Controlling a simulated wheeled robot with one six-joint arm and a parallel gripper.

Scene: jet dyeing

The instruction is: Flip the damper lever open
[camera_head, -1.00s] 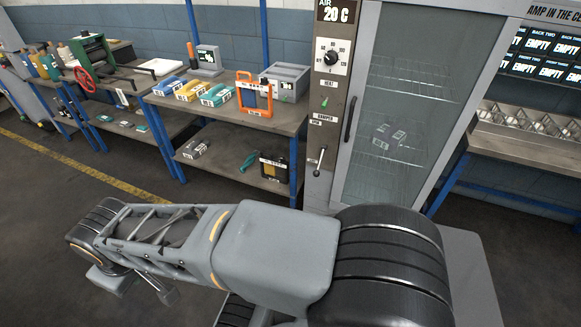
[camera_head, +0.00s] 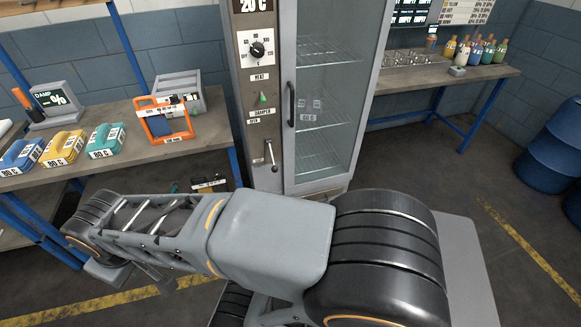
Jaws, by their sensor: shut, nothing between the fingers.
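The damper lever (camera_head: 271,155) is a small metal lever low on the grey control panel (camera_head: 258,190) of the cabinet. It stands close to upright with a slight tilt, below the DAMPER label (camera_head: 262,112) and a smaller label reading OPEN. Which end is its pivot is too small to tell. My folded arm crosses the lower part of the picture, in front of the cabinet's base. My gripper's fingers cannot be made out. Nothing of mine covers the lever.
The cabinet's glass door (camera_head: 325,95) is shut, with a dark handle (camera_head: 291,104) right of the lever. A heat dial (camera_head: 257,49) and green switch (camera_head: 263,97) sit above. A workbench (camera_head: 125,110) with an orange frame (camera_head: 166,120) stands left. Blue drums (camera_head: 553,150) stand far right.

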